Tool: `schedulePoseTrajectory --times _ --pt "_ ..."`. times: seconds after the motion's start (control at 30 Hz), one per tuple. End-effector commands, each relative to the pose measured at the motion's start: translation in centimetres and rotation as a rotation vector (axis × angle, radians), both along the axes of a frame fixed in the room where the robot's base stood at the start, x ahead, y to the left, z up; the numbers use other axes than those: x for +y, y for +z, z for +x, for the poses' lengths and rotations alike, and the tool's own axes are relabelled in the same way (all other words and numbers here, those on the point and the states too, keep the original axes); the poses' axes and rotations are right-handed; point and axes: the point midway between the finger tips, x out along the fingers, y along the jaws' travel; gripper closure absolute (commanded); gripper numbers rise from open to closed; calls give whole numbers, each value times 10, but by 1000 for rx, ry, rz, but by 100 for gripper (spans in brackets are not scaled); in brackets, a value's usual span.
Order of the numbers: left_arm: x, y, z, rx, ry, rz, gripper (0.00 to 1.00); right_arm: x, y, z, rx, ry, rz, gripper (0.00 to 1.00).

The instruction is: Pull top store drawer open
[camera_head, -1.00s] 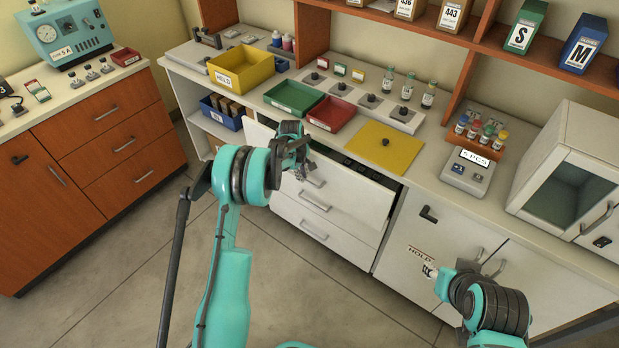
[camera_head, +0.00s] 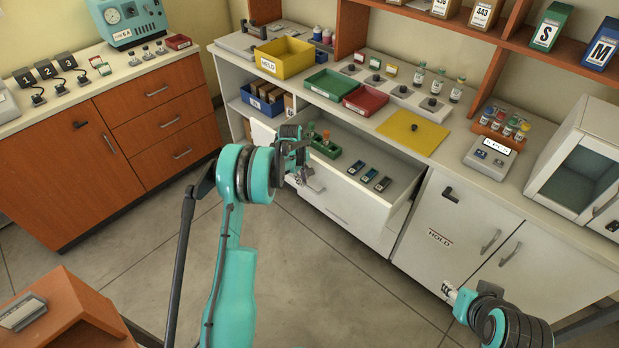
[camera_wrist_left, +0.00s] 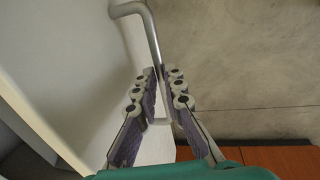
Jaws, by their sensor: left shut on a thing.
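The white top store drawer (camera_head: 358,203) stands pulled well out from the counter, its inside in view. Its metal bar handle (camera_wrist_left: 150,32) shows in the left wrist view. My left gripper (camera_head: 308,182) is at the drawer front and is shut on this handle; the wrist view shows its two fingers (camera_wrist_left: 163,78) on either side of the bar. Inside the drawer are a green rack (camera_head: 326,147) with vials and several small dark-topped items (camera_head: 369,174). My right gripper (camera_head: 450,291) is low at the right, apart from the drawer; its fingers are too small to judge.
The counter above holds yellow (camera_head: 284,57), green (camera_head: 330,84) and red (camera_head: 366,100) bins and a yellow plate (camera_head: 413,132). A white cabinet (camera_head: 470,235) stands right of the drawer. Bare floor (camera_head: 300,270) lies in front. A wooden cabinet (camera_head: 70,175) is at the left.

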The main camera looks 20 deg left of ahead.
Motion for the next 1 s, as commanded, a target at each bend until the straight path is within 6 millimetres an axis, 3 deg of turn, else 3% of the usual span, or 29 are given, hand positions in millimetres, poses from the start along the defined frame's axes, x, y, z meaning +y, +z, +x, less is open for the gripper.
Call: schedulePoseTrajectory --times 0.5,0.73,1.0 --pt "27 0 -73 1 1 0 100 0 -4 0 0 0 0 60" --pt "33 0 -90 0 1 0 100 0 -5 0 0 0 0 60" --pt "35 0 -96 0 0 0 100 0 -5 0 0 0 0 60"
